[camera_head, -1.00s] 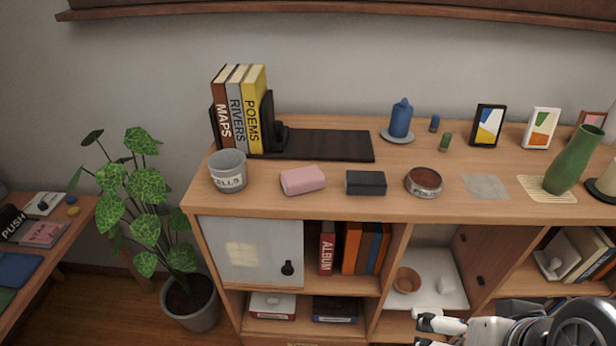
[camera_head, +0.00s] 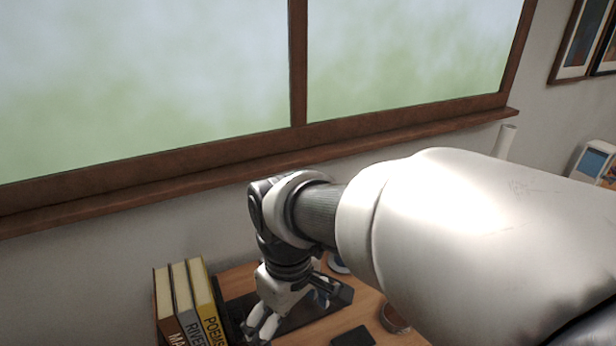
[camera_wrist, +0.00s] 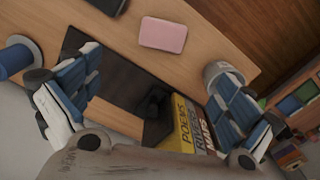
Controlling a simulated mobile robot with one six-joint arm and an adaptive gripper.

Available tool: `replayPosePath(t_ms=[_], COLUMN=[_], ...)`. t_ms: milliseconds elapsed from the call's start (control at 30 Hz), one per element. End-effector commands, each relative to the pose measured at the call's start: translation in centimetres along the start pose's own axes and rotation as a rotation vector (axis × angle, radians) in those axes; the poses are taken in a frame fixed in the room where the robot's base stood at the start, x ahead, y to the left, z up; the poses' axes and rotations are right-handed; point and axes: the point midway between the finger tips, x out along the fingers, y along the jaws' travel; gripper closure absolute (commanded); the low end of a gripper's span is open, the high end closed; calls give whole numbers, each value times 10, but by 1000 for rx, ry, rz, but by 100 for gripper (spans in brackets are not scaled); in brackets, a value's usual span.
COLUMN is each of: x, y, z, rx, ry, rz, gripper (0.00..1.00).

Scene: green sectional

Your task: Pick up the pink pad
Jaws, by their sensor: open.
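The pink pad (camera_wrist: 163,35) lies flat on the wooden cabinet top in the wrist view, beyond my fingertips and near the upper middle of the picture. It does not show in the head view now, where the picture's lower edge and my arm cut off that part of the top. My gripper (camera_wrist: 150,105) is open and empty, its two fingers wide apart at left and right in the wrist view. In the head view my gripper (camera_head: 262,325) points down above the cabinet top, right of the books. The pad is apart from both fingers.
Upright books (camera_head: 185,300) stand left of my gripper; they also show in the wrist view (camera_wrist: 188,128). A black tray-like board (camera_wrist: 115,75) lies below the gripper. A grey cup (camera_wrist: 216,72) stands by the right finger, and a blue candle (camera_wrist: 14,60) is at the left. A dark block (camera_head: 354,337) lies nearby.

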Motion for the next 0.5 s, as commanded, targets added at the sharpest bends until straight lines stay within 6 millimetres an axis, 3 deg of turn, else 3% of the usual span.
replayPosePath(t_ms=[167,500], x=[15,89], y=[-4,-4], z=[-4,-2], rx=[-22,-19], ry=[-13,-15], rz=[-5,-5], gripper=[2,2])
